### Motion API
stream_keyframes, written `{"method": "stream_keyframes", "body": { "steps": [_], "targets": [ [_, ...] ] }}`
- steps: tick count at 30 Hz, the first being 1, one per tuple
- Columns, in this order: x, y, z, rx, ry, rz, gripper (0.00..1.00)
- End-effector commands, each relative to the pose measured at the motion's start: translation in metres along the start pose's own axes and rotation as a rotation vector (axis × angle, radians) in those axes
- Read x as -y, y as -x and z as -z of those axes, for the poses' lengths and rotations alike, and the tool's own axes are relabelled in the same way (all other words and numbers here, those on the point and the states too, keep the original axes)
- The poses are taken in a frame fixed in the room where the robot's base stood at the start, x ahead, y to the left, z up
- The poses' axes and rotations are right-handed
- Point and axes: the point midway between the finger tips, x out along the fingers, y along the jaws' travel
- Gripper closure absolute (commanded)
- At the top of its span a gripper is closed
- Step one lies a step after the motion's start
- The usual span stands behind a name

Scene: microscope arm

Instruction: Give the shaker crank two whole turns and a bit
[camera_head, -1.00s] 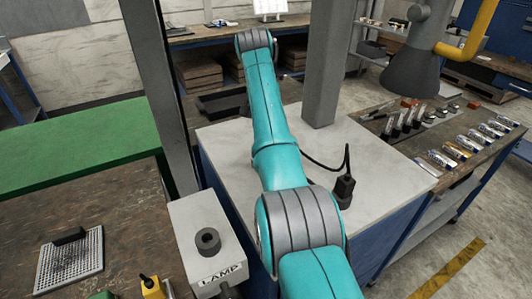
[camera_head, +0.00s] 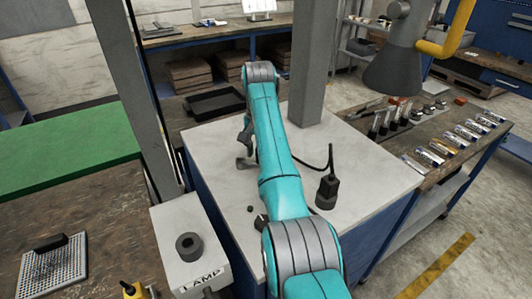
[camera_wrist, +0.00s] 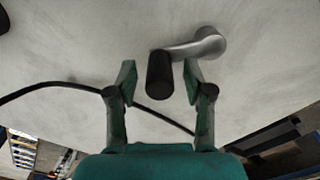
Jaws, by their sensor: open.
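The shaker crank shows in the wrist view as a silver metal arm (camera_wrist: 200,44) with a black cylindrical handle (camera_wrist: 160,76) at its left end. My gripper (camera_wrist: 160,82) is open. Its two green fingers stand to either side of the handle in the picture, with a gap on each side. I cannot tell whether the handle is at fingertip depth. In the head view my arm hides most of the gripper. A small grey shape (camera_head: 246,162) shows just left of the arm above the pale top (camera_head: 385,180); I cannot tell whether it is crank or gripper.
A black plug-like part (camera_head: 327,193) with a cable stands right of my arm. The cable (camera_wrist: 60,86) also crosses the wrist view. A grey post (camera_head: 308,65) rises behind. A lamp box (camera_head: 188,275) is at front left, and a table (camera_head: 440,165) with tubes is at right.

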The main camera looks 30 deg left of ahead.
Motion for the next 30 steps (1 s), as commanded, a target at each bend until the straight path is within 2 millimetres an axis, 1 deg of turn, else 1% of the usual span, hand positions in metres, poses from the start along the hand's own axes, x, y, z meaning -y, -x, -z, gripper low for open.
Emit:
{"method": "stream_keyframes", "body": {
  "steps": [1, 4, 13, 14, 15, 17, 18, 20, 26, 30],
  "targets": [
    [0.0018, -0.0045, -0.0014, 0.001, 0.001, -0.001, 0.48],
    [0.0039, -0.0098, -0.0025, 0.000, 0.001, 0.000, 0.48],
    [0.0048, -0.0117, -0.0029, -0.001, 0.001, 0.000, 0.48],
    [0.0048, -0.0117, -0.0029, -0.001, 0.001, 0.000, 0.51],
    [0.0048, -0.0116, -0.0029, -0.001, 0.001, 0.000, 0.61],
    [0.0048, -0.0116, -0.0029, -0.001, 0.001, 0.000, 0.76],
    [0.0048, -0.0116, -0.0029, -0.001, 0.001, 0.000, 0.86],
    [0.0048, -0.0115, -0.0029, -0.001, 0.001, 0.000, 1.00],
    [0.0049, -0.0115, -0.0030, 0.000, 0.001, 0.000, 1.00],
    [0.0117, -0.0115, -0.0061, 0.000, -0.003, 0.000, 1.00]
  ]
}}
